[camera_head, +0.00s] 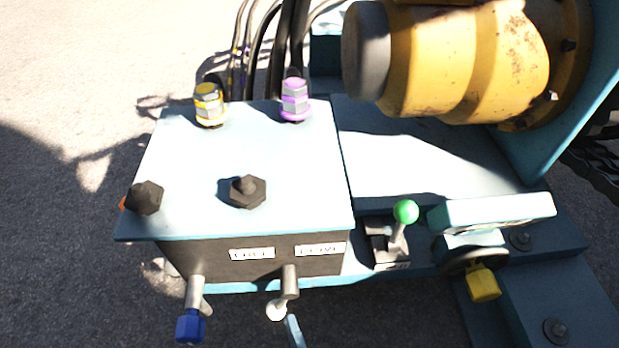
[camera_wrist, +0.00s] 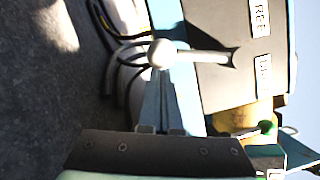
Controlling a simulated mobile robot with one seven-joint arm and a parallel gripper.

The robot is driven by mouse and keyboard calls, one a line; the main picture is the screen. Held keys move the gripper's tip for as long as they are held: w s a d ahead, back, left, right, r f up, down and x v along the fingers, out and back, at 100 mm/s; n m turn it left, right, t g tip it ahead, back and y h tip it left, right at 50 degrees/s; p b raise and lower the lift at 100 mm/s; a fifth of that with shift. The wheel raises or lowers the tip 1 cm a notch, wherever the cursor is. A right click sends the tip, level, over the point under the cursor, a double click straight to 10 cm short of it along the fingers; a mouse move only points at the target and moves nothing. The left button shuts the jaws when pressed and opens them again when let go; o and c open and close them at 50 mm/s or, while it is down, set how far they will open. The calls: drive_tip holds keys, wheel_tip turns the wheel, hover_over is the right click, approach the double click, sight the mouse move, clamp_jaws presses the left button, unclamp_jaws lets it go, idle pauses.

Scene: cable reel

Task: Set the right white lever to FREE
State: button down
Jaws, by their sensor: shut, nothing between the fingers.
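The white-knobbed lever (camera_head: 276,311) hangs from a grey stem at the front of the control box, right of the blue-knobbed lever. In the wrist view its white ball (camera_wrist: 161,53) and metal rod show clearly. Two white labels are above the levers, a left label (camera_head: 251,254) and a right label (camera_head: 320,249); their lettering is too blurred to read surely. My gripper (camera_head: 291,320) is shut and empty, its tips close to the white ball. In the wrist view my gripper (camera_wrist: 161,78) points at the ball from below; I cannot tell whether they touch.
The blue-knobbed lever (camera_head: 189,325) hangs to the left. A green-knobbed lever (camera_head: 405,212) and a yellow knob (camera_head: 483,282) are to the right. A yellow drum (camera_head: 470,60) is behind. Ground is open at left.

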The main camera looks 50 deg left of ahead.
drive_tip(key=shift+s+a+r+m+t+y+p, duration=0.1)
drive_tip(key=shift+s+a+r+m+t, duration=0.15)
drive_tip(key=shift+s+a+m, duration=0.5)
drive_tip(key=shift+s+a+r+m+t+y+p, duration=0.1)
drive_tip(key=shift+s+a+m+t, duration=0.3)
drive_tip(key=shift+m, duration=0.65)
drive_tip(key=shift+s+a+r+m+t+y+p, duration=0.1)
drive_tip(key=shift+s+a+r+m, duration=0.2)
drive_tip(key=shift+s+m, duration=0.5)
drive_tip(key=shift+a, duration=0.15)
drive_tip(key=shift+f, duration=0.1)
